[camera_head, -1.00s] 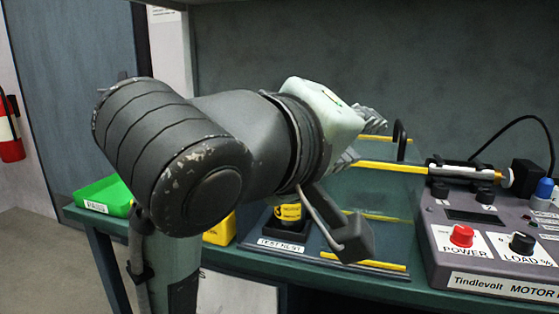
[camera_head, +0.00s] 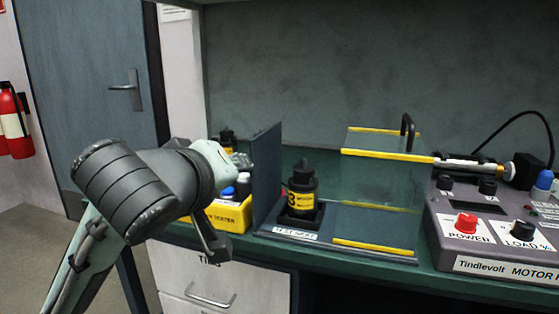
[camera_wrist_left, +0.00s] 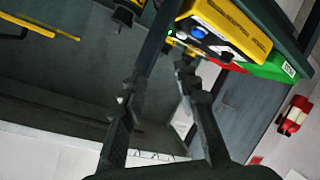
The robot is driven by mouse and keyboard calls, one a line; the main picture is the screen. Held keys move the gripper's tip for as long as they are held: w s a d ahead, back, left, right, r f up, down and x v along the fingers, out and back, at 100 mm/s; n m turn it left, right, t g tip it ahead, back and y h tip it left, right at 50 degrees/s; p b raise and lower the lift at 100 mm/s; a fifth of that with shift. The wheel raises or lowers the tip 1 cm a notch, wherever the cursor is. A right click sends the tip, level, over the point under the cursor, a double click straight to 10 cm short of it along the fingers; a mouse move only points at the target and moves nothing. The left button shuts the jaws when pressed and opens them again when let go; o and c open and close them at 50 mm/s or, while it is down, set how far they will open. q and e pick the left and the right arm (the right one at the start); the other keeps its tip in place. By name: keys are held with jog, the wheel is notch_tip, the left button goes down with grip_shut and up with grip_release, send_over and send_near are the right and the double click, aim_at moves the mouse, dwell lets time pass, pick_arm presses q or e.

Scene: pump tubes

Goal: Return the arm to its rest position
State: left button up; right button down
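My left arm (camera_head: 130,195) comes in from the lower left in the head view. Its left gripper (camera_head: 241,161) is in front of the bench's left part, left of the test nest, and partly hidden by the wrist. In the left wrist view the left gripper (camera_wrist_left: 161,78) shows two fingers apart with nothing between them, so it is open and empty. My right gripper is not in view. A black motor with a yellow label (camera_head: 301,198) stands upright in the test nest (camera_head: 297,222), apart from my gripper.
The nest has a clear guard with yellow edges (camera_head: 388,155). A grey motor tester (camera_head: 480,240) stands at the right. A yellow box (camera_head: 231,217) is close beside my wrist; it also shows in the left wrist view (camera_wrist_left: 232,28). A green bin (camera_wrist_left: 270,68) lies beyond it.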

pick_arm(q)
jog(key=w+a+f+y, duration=0.2)
jog(key=a+f+y, duration=0.15)
jog(key=a, duration=0.75)
jog(key=w+a+f+m+g+y, duration=0.1)
jog(key=a+f+m+g, duration=0.3)
jog(key=f, duration=0.9)
jog(key=a+f+g+y, duration=0.1)
jog(key=a+f, duration=0.5)
jog(key=f, duration=0.7)
jog(key=s+a+f+m+g+y, duration=0.1)
jog(key=s+a+f+m+g, duration=0.1)
jog(key=s+a+f, duration=0.55)
jog(key=s+a+f+m+g, duration=0.2)
jog(key=s+a+f, duration=0.2)
jog(key=s+f, duration=0.55)
jog(key=s+a+f+m+g+y, duration=0.1)
jog(key=s+a+f+m, duration=0.1)
jog(key=s+a+f, duration=0.7)
jog(key=d+f+n+h, duration=0.1)
jog(key=d+f+h, duration=0.1)
jog(key=d, duration=0.9)
jog(key=d+f+n+g+h, duration=0.1)
jog(key=d+f, duration=0.4)
jog(key=d, duration=0.6)
jog(key=shift+d+f+h, duration=0.15)
jog(key=shift+d+h, duration=0.05)
jog(key=shift+h, duration=0.45)
